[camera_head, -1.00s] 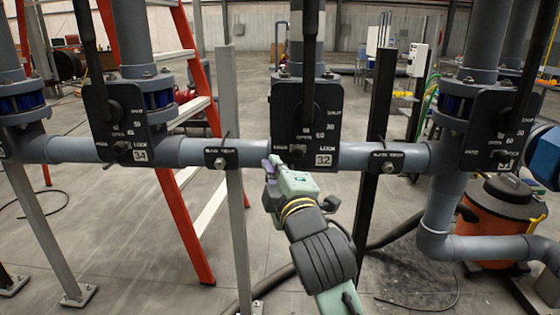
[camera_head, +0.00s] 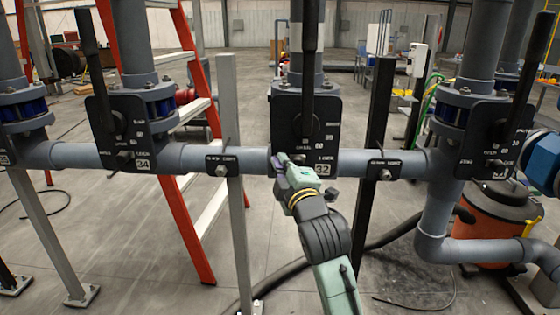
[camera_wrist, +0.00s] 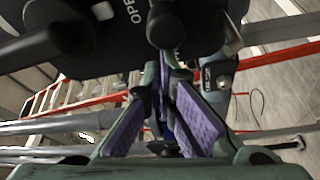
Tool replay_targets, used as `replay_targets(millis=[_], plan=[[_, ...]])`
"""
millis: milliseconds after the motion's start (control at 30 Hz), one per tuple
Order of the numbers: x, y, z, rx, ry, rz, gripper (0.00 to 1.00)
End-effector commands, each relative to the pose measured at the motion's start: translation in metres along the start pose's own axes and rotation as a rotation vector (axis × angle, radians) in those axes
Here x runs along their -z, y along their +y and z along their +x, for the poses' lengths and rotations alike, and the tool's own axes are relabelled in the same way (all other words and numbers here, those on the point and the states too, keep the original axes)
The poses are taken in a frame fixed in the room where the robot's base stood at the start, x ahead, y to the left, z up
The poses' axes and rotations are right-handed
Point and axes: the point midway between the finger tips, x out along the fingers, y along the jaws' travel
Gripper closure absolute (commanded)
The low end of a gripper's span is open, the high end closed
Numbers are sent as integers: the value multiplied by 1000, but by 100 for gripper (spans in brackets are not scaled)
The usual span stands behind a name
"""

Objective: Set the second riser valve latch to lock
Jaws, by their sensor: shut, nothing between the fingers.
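The middle valve plate (camera_head: 323,112), tagged 32, is black with white lettering. Its long black lever (camera_head: 309,70) stands upright. A small dark latch knob (camera_head: 299,158) sits low on the plate; my gripper partly covers this area, and the latch's setting cannot be read. My gripper (camera_head: 281,157) is shut and empty, with its tips at the plate's lower left edge, close to the knob. In the wrist view, the purple-padded fingers (camera_wrist: 165,62) converge just below a rounded black knob (camera_wrist: 164,26) on the plate. Whether they touch it is unclear.
Similar valve plates stand left, tagged 34 (camera_head: 124,130), and right (camera_head: 490,140). A grey horizontal pipe (camera_head: 190,158) runs between them. A grey post (camera_head: 230,130), a black post (camera_head: 378,120) and a red ladder (camera_head: 180,210) stand nearby. An orange drum (camera_head: 490,220) is at right.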

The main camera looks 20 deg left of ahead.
Motion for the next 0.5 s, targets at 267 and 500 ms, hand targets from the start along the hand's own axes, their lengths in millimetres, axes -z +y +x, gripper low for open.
replay_targets(millis=[267,500], plan=[[-23,2,-7,-1,-6,-1,100],[-33,9,-11,1,-3,1,100]])
